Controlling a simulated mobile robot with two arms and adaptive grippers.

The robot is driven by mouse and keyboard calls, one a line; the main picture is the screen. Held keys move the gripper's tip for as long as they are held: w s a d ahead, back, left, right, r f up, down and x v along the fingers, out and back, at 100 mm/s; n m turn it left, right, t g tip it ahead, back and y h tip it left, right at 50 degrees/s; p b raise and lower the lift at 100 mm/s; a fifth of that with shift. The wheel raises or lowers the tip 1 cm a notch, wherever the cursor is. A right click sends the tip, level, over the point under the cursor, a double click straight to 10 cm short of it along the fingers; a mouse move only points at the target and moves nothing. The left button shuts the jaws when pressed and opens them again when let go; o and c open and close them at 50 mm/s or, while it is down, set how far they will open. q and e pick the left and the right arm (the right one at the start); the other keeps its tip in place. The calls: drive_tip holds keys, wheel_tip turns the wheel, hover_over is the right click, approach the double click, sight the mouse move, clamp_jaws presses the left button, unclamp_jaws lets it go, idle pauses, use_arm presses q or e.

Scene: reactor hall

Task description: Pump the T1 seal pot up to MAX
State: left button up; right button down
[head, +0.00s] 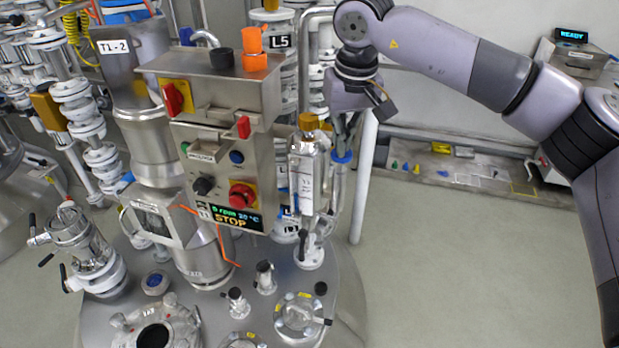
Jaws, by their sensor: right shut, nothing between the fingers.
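A slim metal vessel (300,165) with a brass-coloured cap (308,122) and a white label stands upright at the right side of the control box; it looks like the seal pot. I cannot read its level or a MAX mark. My right gripper (345,148) points down just right of this vessel, close to its cap. Its fingers are together, with nothing seen in them. A blue ring (341,157) on a pipe shows just below the fingertips; I cannot tell whether they touch. A pump handle cannot be made out. My left gripper is out of view.
Fittings crowd the reactor lid (270,322). Several small coloured items lie on a low bench (480,170) behind. Floor at right is clear.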

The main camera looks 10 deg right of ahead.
drive_tip(key=shift+f+b, duration=0.45)
drive_tip(key=shift+f, duration=0.55)
drive_tip(key=shift+r+p, duration=1.55)
drive_tip(key=shift+r, duration=0.35)
drive_tip(key=shift+f, duration=0.1)
